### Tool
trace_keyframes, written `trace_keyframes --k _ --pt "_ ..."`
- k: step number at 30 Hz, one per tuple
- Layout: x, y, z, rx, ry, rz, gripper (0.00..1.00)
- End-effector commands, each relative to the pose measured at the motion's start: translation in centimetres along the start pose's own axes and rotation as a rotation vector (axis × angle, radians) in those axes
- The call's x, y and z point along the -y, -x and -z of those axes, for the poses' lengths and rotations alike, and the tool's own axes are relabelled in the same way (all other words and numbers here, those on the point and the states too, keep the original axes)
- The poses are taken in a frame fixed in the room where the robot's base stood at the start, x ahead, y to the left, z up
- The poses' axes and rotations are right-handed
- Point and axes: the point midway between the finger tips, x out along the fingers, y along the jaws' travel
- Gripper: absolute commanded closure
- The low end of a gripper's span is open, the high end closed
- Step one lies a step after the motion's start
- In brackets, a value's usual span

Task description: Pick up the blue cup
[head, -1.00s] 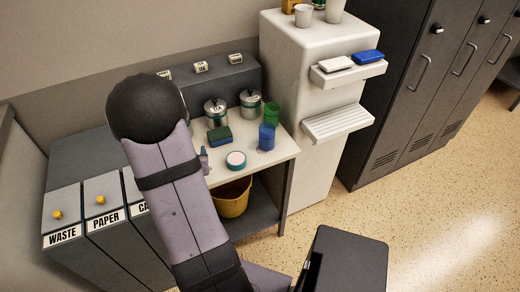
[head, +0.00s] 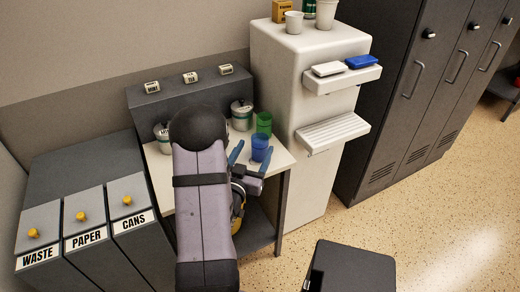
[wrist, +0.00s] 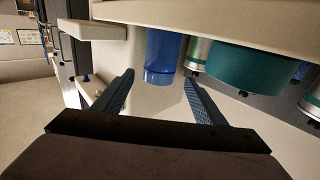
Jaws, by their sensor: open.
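The blue cup (head: 260,147) stands on the small table near its right edge, in front of the green cup (head: 264,122). My gripper (head: 252,155) is open, with its two blue fingers reaching toward the blue cup from the front. In the wrist view, which looks inverted, the blue cup (wrist: 163,55) appears between the open fingers of my gripper (wrist: 159,80), slightly beyond the tips. I cannot tell whether a finger touches it.
Metal canisters (head: 241,115) stand behind on the table (head: 283,160). A white dispenser (head: 300,90) stands right of the table. My arm hides the table's middle.

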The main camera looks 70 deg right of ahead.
Motion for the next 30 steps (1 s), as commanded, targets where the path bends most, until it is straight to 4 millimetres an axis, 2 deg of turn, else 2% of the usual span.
trace_keyframes --k 8,19,28,29,30 --pt "-0.1 -1.0 0.1 0.001 -0.001 0.0 0.35" --pt "-0.3 -5.1 0.1 0.001 0.0 0.001 0.35" --pt "-0.2 -5.5 0.0 0.002 0.0 0.002 0.35" --pt "-0.2 -5.5 0.0 0.002 0.0 0.002 0.38" --pt "-0.2 -5.5 0.0 0.002 0.0 0.002 0.47"
